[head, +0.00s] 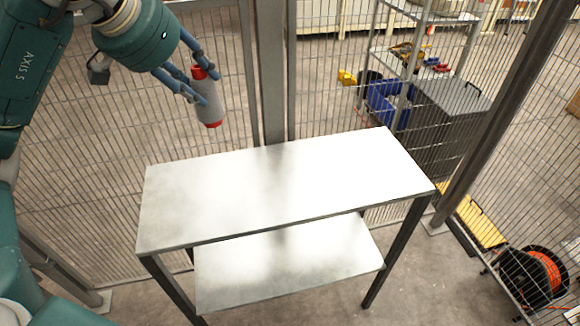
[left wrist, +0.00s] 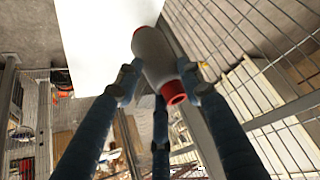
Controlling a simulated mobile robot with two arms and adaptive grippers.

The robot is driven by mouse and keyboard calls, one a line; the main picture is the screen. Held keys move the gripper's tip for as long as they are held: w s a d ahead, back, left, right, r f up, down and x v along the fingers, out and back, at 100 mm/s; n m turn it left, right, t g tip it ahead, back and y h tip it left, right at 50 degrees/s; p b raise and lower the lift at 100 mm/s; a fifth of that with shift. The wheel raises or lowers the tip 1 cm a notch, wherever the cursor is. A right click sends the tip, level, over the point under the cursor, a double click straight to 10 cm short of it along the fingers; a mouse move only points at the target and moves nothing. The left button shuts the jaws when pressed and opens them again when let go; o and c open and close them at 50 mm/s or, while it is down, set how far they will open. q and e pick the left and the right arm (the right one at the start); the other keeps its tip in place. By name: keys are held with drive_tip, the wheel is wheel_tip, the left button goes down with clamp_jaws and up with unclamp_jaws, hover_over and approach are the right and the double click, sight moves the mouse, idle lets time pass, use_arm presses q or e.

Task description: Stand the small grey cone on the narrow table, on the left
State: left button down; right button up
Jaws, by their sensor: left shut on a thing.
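The small grey cone (head: 208,104), with red ends, is held in the air by my left gripper (head: 195,92) above and behind the left part of the narrow table. It is roughly upright and slightly tilted. In the left wrist view the cone (left wrist: 157,58) sits between the blue fingers of the left gripper (left wrist: 158,85), which are closed around it. The narrow table (head: 270,190) has a bare, shiny metal top, and its left side is empty. Its pale top also shows in the left wrist view (left wrist: 92,35). My right gripper is not in view.
A lower shelf (head: 290,262) under the table top is bare. A wire mesh fence (head: 90,140) with posts stands close behind the table. Beyond it are a cart with blue bins (head: 385,100), a grey box (head: 455,105) and an orange cable reel (head: 540,275).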

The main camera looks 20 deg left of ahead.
sight(203, 117)
use_arm(q)
drive_tip(key=p+v, duration=0.1)
drive_tip(key=p, duration=0.4)
drive_tip(key=shift+s+r+p, duration=0.15)
drive_tip(key=shift+s+p, duration=0.15)
drive_tip(key=shift+d+f, duration=0.1)
drive_tip(key=shift+f, duration=0.15)
wheel_tip(203, 117, down, 7)
wheel_tip(203, 117, down, 13)
drive_tip(key=p, duration=0.1)
drive_tip(key=shift+p, duration=0.35)
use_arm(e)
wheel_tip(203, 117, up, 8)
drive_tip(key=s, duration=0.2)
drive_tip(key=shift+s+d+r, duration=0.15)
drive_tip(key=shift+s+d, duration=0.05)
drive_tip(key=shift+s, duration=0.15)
use_arm(q)
drive_tip(key=shift+w+f, duration=0.1)
drive_tip(key=shift+f, duration=0.05)
drive_tip(key=shift+f, duration=0.1)
drive_tip(key=c, duration=1.1)
unclamp_jaws()
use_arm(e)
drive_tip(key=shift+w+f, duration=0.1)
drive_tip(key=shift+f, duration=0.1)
